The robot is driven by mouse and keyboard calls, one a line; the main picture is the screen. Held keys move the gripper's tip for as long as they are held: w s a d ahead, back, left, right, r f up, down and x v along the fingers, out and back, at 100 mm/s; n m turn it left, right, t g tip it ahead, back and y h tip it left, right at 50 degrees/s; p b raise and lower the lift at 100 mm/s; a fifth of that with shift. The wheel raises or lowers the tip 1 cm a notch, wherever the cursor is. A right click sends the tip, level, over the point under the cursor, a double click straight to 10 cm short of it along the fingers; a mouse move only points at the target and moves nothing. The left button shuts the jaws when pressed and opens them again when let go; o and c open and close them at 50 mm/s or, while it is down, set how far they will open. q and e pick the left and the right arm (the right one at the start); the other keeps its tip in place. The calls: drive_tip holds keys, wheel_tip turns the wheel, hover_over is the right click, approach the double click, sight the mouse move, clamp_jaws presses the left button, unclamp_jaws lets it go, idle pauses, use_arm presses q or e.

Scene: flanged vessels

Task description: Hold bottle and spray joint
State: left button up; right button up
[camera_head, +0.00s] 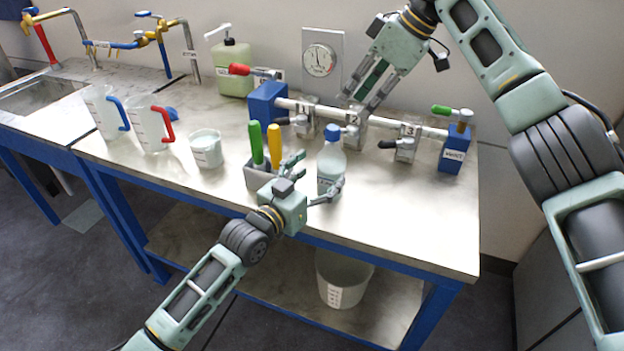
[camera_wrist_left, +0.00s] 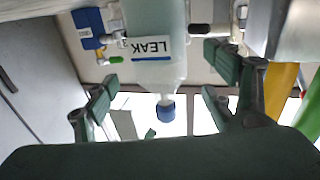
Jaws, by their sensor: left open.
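The bottle (camera_head: 331,161), translucent with a blue cap, stands upright near the front edge of the bench. In the left wrist view the bottle (camera_wrist_left: 152,75) shows a LEAK label and appears between the fingers. My left gripper (camera_head: 318,173) is open, with its fingers to either side of the bottle and not closed on it. A horizontal pipe (camera_head: 380,121) carries joints numbered 1 (camera_head: 304,118), 2 (camera_head: 352,131) and 3 (camera_head: 405,148). My right gripper (camera_head: 364,100) points down at the pipe by joint 2, its fingers apart; contact is unclear.
A grey holder (camera_head: 257,178) with green and yellow handles stands close left of my left gripper. Measuring jugs (camera_head: 148,128), a white beaker (camera_head: 206,149) and a green pump bottle (camera_head: 232,70) are farther left. The front right bench top (camera_head: 420,215) is clear.

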sight(331, 163)
use_arm(q)
drive_tip(key=x, duration=0.4)
drive_tip(key=shift+w, duration=0.1)
drive_tip(key=shift+w+d, duration=0.4)
drive_tip(key=shift+w, duration=0.15)
use_arm(e)
drive_tip(key=shift+w, duration=0.1)
use_arm(q)
drive_tip(key=c, duration=1.7)
use_arm(e)
drive_tip(key=shift+c, duration=0.2)
clamp_jaws()
idle(0.7)
